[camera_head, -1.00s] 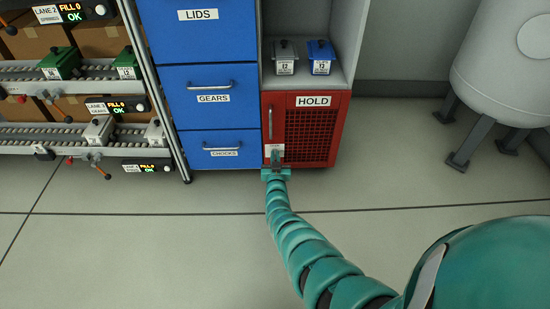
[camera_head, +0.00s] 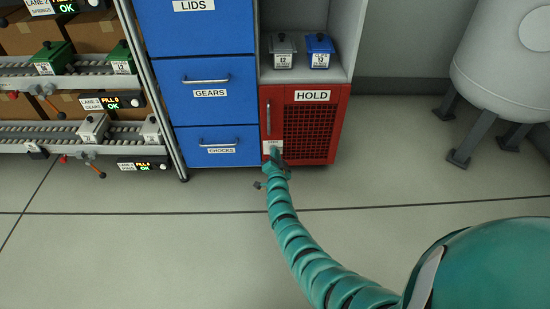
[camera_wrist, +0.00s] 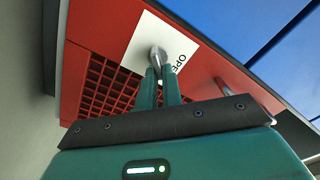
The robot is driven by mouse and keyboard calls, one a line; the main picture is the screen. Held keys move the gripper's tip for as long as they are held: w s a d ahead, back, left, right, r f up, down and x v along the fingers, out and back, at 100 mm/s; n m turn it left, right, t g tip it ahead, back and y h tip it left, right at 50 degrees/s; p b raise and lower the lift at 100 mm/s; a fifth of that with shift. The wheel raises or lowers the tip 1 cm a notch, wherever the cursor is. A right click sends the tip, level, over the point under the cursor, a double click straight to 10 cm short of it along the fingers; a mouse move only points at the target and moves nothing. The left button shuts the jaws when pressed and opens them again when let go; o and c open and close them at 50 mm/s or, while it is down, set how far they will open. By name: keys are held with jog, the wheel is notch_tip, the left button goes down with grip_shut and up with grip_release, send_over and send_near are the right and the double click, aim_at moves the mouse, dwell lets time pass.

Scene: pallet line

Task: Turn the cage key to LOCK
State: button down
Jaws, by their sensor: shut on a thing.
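The red HOLD cage (camera_head: 340,130) has a mesh door and stands below the open shelf in the head view. The cage key (camera_wrist: 157,55) is a grey metal piece in front of a white label plate (camera_wrist: 146,38) at the door's lower left corner. The letters "OPE" show on the plate; the rest is hidden behind the key and fingers. My gripper (camera_wrist: 158,80) is shut on the key, its two teal fingers close together. In the head view my gripper (camera_head: 275,160) covers most of the key, so its exact angle is unclear there.
Blue drawers (camera_head: 215,95) labelled LIDS, GEARS and CHOCKS stand left of the cage. Grey and blue lidded boxes (camera_head: 320,50) sit on the shelf above. Conveyor lanes (camera_head: 60,135) are at the left, a white tank (camera_head: 500,60) at the right.

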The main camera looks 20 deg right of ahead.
jog(key=shift+s+d+f+m+b, duration=0.1)
jog(key=shift+f+m+b, duration=0.05)
jog(key=shift+m+b, duration=1.1)
jog(key=shift+w+d+f+m+b, duration=0.1)
jog(key=shift+f+m+b, duration=0.1)
jog(key=shift+m+b, duration=1.05)
jog(key=shift+s+f+m+b, duration=0.15)
jog(key=shift+m+b, duration=0.5)
jog(key=shift+m, duration=1.15)
jog(key=c, duration=1.6)
grip_release()
jog(key=shift+o, duration=0.2)
